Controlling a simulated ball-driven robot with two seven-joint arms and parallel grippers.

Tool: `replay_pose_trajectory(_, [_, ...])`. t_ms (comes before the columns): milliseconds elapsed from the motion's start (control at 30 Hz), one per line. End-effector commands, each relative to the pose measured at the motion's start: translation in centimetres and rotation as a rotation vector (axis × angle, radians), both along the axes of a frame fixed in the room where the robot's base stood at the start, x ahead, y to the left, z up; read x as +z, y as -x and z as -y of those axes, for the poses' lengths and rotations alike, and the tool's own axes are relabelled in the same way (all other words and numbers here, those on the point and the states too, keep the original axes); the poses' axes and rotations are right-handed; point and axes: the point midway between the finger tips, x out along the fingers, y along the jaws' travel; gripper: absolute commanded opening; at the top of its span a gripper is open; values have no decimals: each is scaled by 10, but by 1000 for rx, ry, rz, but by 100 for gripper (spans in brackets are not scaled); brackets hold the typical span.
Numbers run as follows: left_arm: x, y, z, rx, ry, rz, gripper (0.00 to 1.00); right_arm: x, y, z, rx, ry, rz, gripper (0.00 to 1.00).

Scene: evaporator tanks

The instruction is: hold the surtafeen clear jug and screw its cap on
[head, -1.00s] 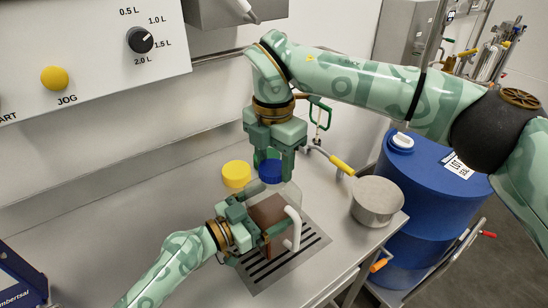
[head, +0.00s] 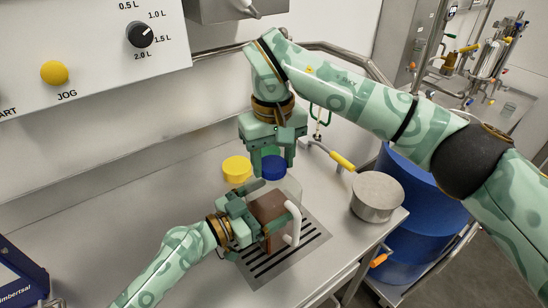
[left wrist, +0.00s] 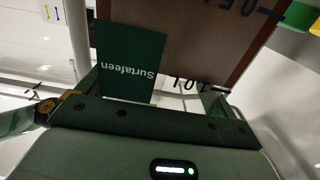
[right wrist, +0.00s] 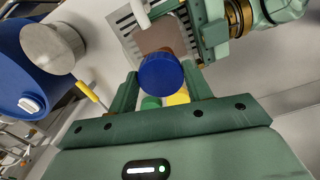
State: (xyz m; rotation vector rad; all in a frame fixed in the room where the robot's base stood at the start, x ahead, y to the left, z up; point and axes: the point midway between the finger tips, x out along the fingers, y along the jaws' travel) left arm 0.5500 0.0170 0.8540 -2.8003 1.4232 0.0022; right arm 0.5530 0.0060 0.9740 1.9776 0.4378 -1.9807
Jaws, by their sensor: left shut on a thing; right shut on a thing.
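The Surtafeen clear jug (head: 270,207), with brown contents and a white handle, stands upright over the slotted drain at the table's front. My left gripper (head: 256,226) is shut on its body from the left. The jug's green label (left wrist: 130,62) and volume marks show in the left wrist view. The blue cap (head: 274,169) is at the jug's top, between the fingers of my right gripper (head: 273,160), which points down and is shut on it. The cap (right wrist: 160,75) also shows in the right wrist view. Whether its thread has caught is hidden.
A yellow cap (head: 237,169) lies behind and left of the jug, with a green one (right wrist: 150,102) near it. A steel pot (head: 376,199) stands right of the drain (head: 285,258). A yellow-handled lever (head: 342,161) is behind it.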

Motion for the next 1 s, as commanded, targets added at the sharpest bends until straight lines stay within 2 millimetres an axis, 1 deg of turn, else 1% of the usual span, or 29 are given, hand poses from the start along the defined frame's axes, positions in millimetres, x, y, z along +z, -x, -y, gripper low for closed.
replay_pose_trajectory(100, [-1,1,1,-2,-1,-1,29,0,0,1,-26,-2,-1,29])
replay_pose_trajectory(300, [-1,1,1,-3,-1,-1,29,1,-1,1,-24,-1,1,29])
replay_pose_trajectory(333, [-1,1,1,-3,-1,-1,29,1,-1,1,-23,-1,1,55])
replay_pose_trajectory(400, [-1,1,1,-3,0,-1,29,1,-1,1,-23,-1,1,71])
replay_pose_trajectory(700, [-1,1,1,-4,0,-2,29,3,-1,1,-21,0,1,71])
replay_pose_trajectory(767, [-1,1,1,-4,0,-2,29,8,-1,0,-21,-1,2,71])
replay_pose_trajectory(900, [-1,1,2,-4,0,-2,29,28,-1,1,-22,-1,2,71])
replay_pose_trajectory(1000, [-1,1,2,-4,1,-3,29,39,-1,0,-20,0,2,71])
